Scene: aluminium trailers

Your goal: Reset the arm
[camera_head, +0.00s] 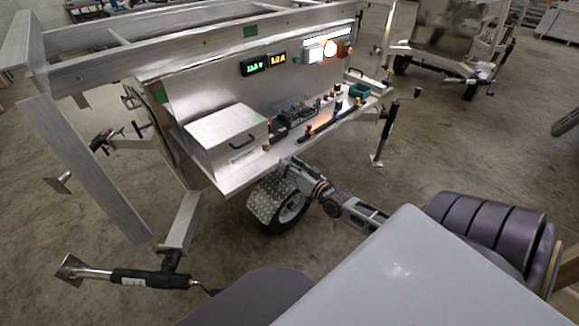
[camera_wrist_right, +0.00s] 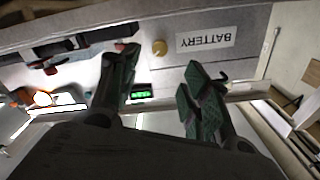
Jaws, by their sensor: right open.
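My right gripper (camera_head: 292,166) reaches in from the lower right, near the front edge of the trailer's metal shelf (camera_head: 232,182), just right of the battery box. In the right wrist view its two dark green-padded fingers (camera_wrist_right: 160,68) are spread apart with nothing between them. The silver battery box (camera_head: 226,140) has a black handle and a label, and stands closed on the shelf. Its BATTERY label (camera_wrist_right: 206,40) shows large in the right wrist view, close to the fingers. My left gripper is not in view.
Lit displays (camera_head: 264,62) and a lamp (camera_head: 330,48) are above. A wheel (camera_head: 292,210) is below.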

